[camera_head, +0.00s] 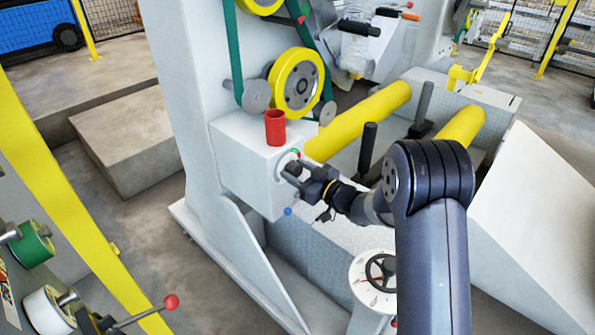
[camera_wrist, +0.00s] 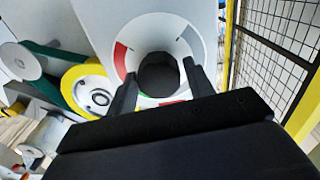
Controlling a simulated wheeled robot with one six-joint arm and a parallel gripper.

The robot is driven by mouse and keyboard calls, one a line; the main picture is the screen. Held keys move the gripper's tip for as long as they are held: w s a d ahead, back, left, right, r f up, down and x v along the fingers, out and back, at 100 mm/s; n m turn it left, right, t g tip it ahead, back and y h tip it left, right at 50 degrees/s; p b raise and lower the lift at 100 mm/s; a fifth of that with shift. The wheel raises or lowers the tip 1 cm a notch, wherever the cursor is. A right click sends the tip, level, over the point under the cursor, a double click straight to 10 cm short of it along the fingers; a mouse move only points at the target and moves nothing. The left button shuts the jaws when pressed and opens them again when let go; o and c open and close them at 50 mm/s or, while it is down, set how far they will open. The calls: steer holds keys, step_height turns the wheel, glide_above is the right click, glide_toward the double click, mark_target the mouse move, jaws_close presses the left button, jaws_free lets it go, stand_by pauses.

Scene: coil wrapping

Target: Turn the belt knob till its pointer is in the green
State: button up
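The belt knob (camera_wrist: 159,74) is a dark round knob at the middle of a white dial (camera_wrist: 186,40) in the wrist view. A red band shows on the dial's left, with some green and red below the knob. I cannot make out the pointer. In the head view the dial (camera_head: 282,160) is on the front of a light grey box (camera_head: 240,175), with a little green and red at its upper edge. My gripper (camera_wrist: 160,76) points at the knob, one finger on each side, with narrow gaps. It also shows in the head view (camera_head: 293,176), partly covering the knob.
A red cup-shaped part (camera_head: 275,128) stands on top of the box. A blue button (camera_head: 288,211) is low on its front. A yellow roller (camera_head: 360,120) lies right of the box, and a handwheel (camera_head: 381,272) is below my arm. A yellow-wheeled belt (camera_head: 297,82) runs above.

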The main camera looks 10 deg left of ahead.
steer(key=c, duration=0.7)
steer(key=shift+m, duration=0.8)
steer(key=o, duration=1)
steer(key=v, duration=1.1)
steer(key=shift+b, duration=0.3)
